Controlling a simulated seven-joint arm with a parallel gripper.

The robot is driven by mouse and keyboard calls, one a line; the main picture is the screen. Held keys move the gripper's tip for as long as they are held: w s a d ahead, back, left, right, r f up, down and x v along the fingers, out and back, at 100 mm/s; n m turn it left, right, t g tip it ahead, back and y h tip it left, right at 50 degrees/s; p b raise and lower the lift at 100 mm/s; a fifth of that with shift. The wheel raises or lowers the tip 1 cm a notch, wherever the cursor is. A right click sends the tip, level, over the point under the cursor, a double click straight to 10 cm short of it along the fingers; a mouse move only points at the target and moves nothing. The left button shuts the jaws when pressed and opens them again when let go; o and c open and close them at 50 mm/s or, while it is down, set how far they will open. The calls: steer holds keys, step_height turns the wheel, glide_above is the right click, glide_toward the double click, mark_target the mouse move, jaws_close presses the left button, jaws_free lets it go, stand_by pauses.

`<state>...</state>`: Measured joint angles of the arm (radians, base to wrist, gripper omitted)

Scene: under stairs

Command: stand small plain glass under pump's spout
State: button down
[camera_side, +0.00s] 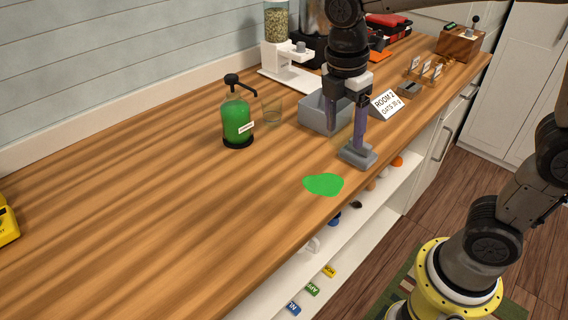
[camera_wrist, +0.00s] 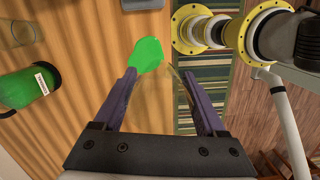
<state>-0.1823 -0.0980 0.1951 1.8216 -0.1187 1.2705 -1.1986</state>
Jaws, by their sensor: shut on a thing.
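The pump (camera_side: 238,120) is a green-filled bottle with a black head, its spout pointing right; it also shows at the left edge of the wrist view (camera_wrist: 22,88). My gripper (camera_side: 350,135), with purple fingers, is right of the pump, above the counter's front part. It is shut on a clear, barely visible glass (camera_wrist: 155,100) between the fingers. Another clear glass (camera_side: 272,109) stands on the counter just right of the pump; it shows at the top left of the wrist view (camera_wrist: 18,32). I cannot make out the held glass's rim or base clearly.
A flat green patch (camera_side: 323,184) lies near the counter's front edge. A grey-blue block (camera_side: 358,156) and an open grey bin (camera_side: 318,118) are near my gripper. A sign card (camera_side: 386,104) stands to the right.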

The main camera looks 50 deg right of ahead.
steer(key=shift+w+a, duration=0.15)
steer(key=shift+a, duration=0.25)
steer(key=w+f, duration=0.3)
steer(key=w, duration=0.1)
steer(key=w+a+f, duration=0.1)
steer(key=w+f, duration=0.2)
steer(key=w, duration=0.1)
steer(key=w+f, duration=0.3)
steer(key=w, duration=0.2)
steer(key=shift+a+f, duration=0.15)
steer(key=shift+a, duration=0.25)
steer(key=shift+w+f, duration=0.15)
steer(key=shift+f, duration=0.75)
steer(key=shift+w+f, duration=0.1)
steer(key=shift+f, duration=0.8)
steer(key=shift+f, duration=0.1)
jaws_free()
step_height(320, 180, up, 12)
steer(key=a, duration=0.1)
steer(key=shift+a, duration=0.2)
